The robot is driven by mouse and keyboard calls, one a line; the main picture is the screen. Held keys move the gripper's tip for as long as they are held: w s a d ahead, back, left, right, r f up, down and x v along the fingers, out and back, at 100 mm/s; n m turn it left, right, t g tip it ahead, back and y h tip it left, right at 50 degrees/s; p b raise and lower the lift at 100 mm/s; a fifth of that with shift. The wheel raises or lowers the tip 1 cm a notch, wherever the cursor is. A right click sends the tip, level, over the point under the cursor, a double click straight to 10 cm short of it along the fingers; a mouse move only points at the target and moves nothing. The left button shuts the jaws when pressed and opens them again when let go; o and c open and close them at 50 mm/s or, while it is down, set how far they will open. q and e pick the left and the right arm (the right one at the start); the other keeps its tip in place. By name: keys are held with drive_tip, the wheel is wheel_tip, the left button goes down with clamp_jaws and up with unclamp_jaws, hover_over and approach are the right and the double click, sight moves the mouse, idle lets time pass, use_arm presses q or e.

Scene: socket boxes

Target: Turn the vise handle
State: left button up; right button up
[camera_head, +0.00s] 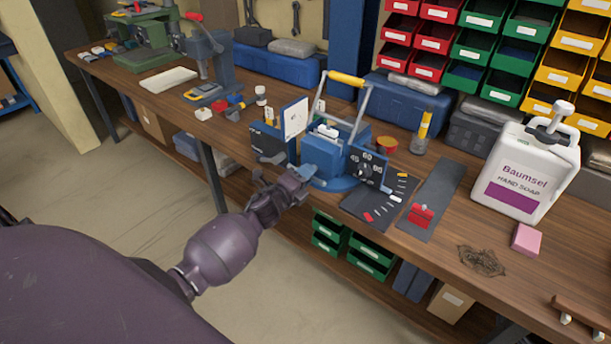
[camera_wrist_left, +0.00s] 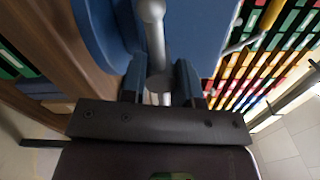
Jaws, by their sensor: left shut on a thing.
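A blue vise (camera_head: 322,156) with a round base stands at the front edge of the wooden workbench. My left gripper (camera_head: 303,174) is low at its front side. In the left wrist view, the grey metal vise handle (camera_wrist_left: 155,50) with a rounded end runs between the two fingers. My left gripper (camera_wrist_left: 160,85) is shut on this handle, with blue vise body on both sides. In the head view the gripper and arm hide most of the handle. My right gripper is not in view.
The workbench (camera_head: 440,255) has a black tool mat (camera_head: 377,207), a grey strip with a red block (camera_head: 421,215), and a white soap jug (camera_head: 524,170) to the right. A metal frame with a yellow grip (camera_head: 347,79) rises by the vise. Open floor (camera_head: 130,180) lies left.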

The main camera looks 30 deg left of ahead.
use_arm(q)
drive_tip(key=o, duration=0.6)
drive_tip(key=shift+s+f, duration=0.15)
drive_tip(key=shift+f, duration=0.15)
drive_tip(key=o, duration=0.3)
drive_tip(key=shift+r, duration=0.2)
drive_tip(key=s, duration=1)
drive_tip(key=shift+s+a, duration=0.35)
drive_tip(key=shift+a, duration=0.05)
